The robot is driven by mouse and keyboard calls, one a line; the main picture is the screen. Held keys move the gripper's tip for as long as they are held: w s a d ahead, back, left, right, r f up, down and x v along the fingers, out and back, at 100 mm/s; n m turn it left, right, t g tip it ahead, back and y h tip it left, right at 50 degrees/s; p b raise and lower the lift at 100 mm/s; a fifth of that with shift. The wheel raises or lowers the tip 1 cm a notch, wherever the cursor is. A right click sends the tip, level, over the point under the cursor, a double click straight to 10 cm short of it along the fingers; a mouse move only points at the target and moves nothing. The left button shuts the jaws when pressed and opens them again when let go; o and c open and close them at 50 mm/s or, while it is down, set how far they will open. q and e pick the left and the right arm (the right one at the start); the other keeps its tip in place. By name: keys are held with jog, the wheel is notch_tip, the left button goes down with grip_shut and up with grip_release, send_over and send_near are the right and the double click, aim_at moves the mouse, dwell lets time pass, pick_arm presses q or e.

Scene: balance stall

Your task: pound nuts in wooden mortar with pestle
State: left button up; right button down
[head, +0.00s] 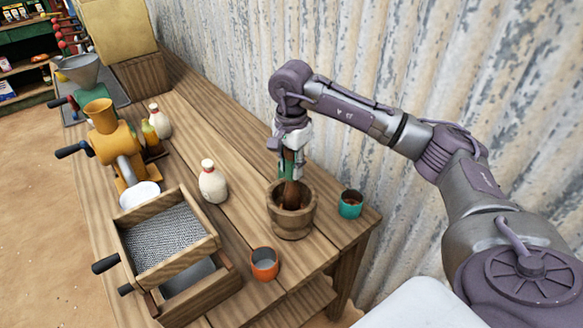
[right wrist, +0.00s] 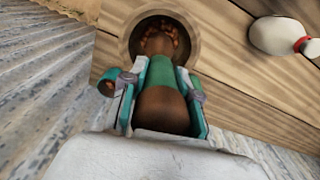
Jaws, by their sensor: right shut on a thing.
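The wooden mortar (head: 291,219) stands upright on the wooden bench near its right end. The pestle (head: 292,192) is brown with a green band, stands upright, and its lower end is inside the mortar's mouth. My right gripper (head: 288,158) is above the mortar and shut on the pestle's upper part. In the right wrist view the pestle (right wrist: 158,72) runs between the fingers into the mortar (right wrist: 131,50), where brown nuts (right wrist: 178,36) show around its end. Whether the pestle touches the bottom is hidden. My left gripper is not in view.
A teal cup (head: 350,204) stands just right of the mortar, an orange cup (head: 264,263) in front. A white bottle (head: 213,182) is to the left. A wooden sieve box (head: 168,243) and a yellow grinder (head: 112,145) fill the left side. A corrugated wall (head: 400,60) stands behind.

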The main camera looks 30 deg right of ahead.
jog(key=shift+r, duration=0.35)
jog(key=shift+f, duration=0.15)
notch_tip(320, 180, down, 4)
jog(key=b, duration=0.3)
jog(key=shift+r+p, duration=1.05)
jog(key=shift+r, duration=1.05)
